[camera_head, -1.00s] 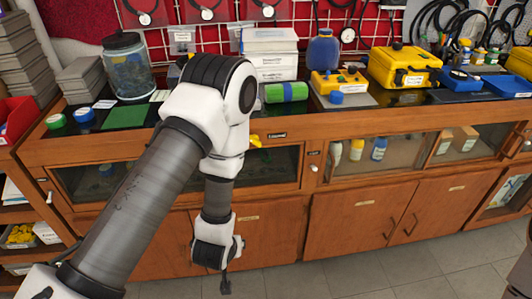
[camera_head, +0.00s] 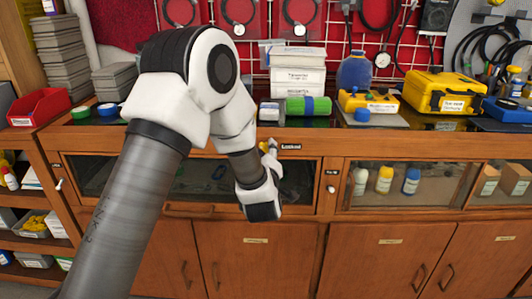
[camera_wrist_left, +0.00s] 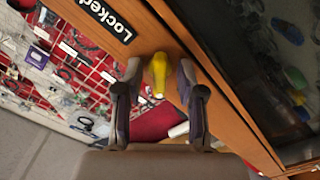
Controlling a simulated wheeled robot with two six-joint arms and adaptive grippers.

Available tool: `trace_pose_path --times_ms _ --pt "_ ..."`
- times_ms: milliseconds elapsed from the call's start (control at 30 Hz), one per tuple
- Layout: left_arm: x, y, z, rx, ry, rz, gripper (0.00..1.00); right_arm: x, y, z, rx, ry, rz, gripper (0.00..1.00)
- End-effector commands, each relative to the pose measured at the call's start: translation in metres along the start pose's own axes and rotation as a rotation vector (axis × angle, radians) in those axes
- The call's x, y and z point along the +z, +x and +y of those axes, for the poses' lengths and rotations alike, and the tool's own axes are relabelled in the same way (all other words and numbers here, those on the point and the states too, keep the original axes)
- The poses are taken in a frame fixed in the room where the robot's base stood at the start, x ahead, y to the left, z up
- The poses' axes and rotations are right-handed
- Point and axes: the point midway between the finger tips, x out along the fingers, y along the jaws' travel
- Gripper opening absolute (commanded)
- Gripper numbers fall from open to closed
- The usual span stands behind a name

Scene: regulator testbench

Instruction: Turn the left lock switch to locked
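The left lock switch shows as a yellow handle (camera_wrist_left: 159,75) on the wooden cabinet frame in the left wrist view. A black label (camera_wrist_left: 102,17) with white letters, reading like "Locked", sits beside it. My left gripper (camera_wrist_left: 160,73) has its fingers on either side of the yellow handle, with a gap visible on both sides. It is open; I cannot tell how deep the handle sits between the fingers. In the head view my left gripper (camera_head: 268,150) is at the cabinet's upper rail, beside the black label (camera_head: 291,147), and mostly covers the switch. My right gripper is not in view.
The wooden cabinet has glass-fronted compartments; bottles (camera_head: 384,180) stand in the right one. A white knob (camera_head: 332,189) is on the post between them. A green roll (camera_head: 308,106), white boxes (camera_head: 298,75) and a yellow case (camera_head: 444,92) stand on the counter.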

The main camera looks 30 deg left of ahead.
Motion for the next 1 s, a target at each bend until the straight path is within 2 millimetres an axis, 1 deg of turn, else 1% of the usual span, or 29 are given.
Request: trace_pose_path --times_ms 100,167,200,233,667,867,1000 --pt "0.000 0.000 0.000 0.000 0.000 -0.001 0.39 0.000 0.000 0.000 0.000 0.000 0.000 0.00" --pt "0.000 0.000 0.000 0.000 0.000 -0.001 0.17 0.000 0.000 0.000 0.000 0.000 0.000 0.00" --pt "0.000 0.000 0.000 0.000 0.000 -0.001 0.03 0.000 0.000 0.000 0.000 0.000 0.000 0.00" --pt "0.000 0.000 0.000 0.000 0.000 -0.001 0.00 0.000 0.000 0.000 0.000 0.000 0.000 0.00" --pt "0.000 -0.001 0.000 0.000 0.030 -0.001 0.00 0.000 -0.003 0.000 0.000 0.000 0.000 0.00" --pt "-0.001 0.000 0.001 -0.001 0.117 -0.002 0.00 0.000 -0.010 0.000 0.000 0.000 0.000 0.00" --pt "-0.001 0.000 0.002 0.000 0.216 -0.002 0.00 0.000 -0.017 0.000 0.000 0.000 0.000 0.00"
